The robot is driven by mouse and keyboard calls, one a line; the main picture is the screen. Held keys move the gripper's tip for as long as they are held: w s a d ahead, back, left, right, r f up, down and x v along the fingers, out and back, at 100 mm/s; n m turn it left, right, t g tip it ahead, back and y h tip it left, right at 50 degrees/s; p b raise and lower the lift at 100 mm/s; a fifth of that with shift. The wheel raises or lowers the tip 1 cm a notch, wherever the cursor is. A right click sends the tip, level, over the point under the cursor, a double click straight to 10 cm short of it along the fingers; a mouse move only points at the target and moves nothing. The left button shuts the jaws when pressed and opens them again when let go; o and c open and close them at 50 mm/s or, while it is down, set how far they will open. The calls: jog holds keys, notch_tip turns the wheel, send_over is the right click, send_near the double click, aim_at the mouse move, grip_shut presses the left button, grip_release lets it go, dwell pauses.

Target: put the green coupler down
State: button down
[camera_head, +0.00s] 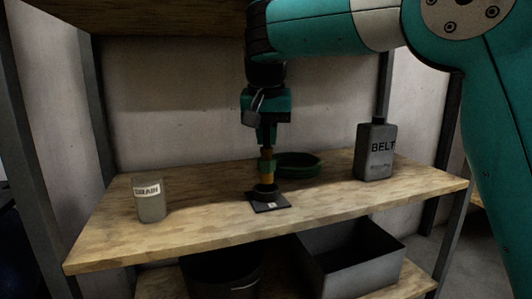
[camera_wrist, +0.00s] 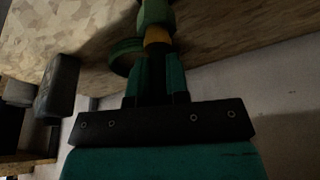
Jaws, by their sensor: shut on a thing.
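The green coupler (camera_head: 265,168), with orange-yellow parts above and below its green band, is upright under my gripper (camera_head: 266,147). My gripper points down and is shut on the coupler's upper part. Below it, a black square plate with a dark round piece (camera_head: 269,203) lies on the shelf; I cannot tell whether the coupler touches it. In the wrist view the coupler (camera_wrist: 155,14) shows green and orange at the top, just beyond my gripper's fingers (camera_wrist: 158,58). A green round dish (camera_head: 297,165) lies behind and right of the coupler; it also shows in the wrist view (camera_wrist: 124,57).
On the wooden shelf (camera_head: 210,225), a grey "BELT" bottle (camera_head: 375,152) stands at right and a grey "DRAIN" container (camera_head: 150,200) at left. A dark bucket (camera_head: 222,275) and a grey bin (camera_head: 345,277) are below. Upright posts and an upper shelf frame the space.

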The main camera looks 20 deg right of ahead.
aim_at(266, 146)
jog(key=shift+w, duration=0.25)
notch_tip(266, 146, down, 4)
jog(key=b, duration=0.3)
jog(key=shift+r+b, duration=0.15)
jog(key=shift+b, duration=0.25)
jog(key=shift+r, duration=0.15)
jog(key=c, duration=1.5)
grip_release()
jog(key=shift+f, duration=0.2)
jog(key=shift+c, duration=0.2)
jog(key=o, duration=0.4)
jog(key=shift+o, duration=0.2)
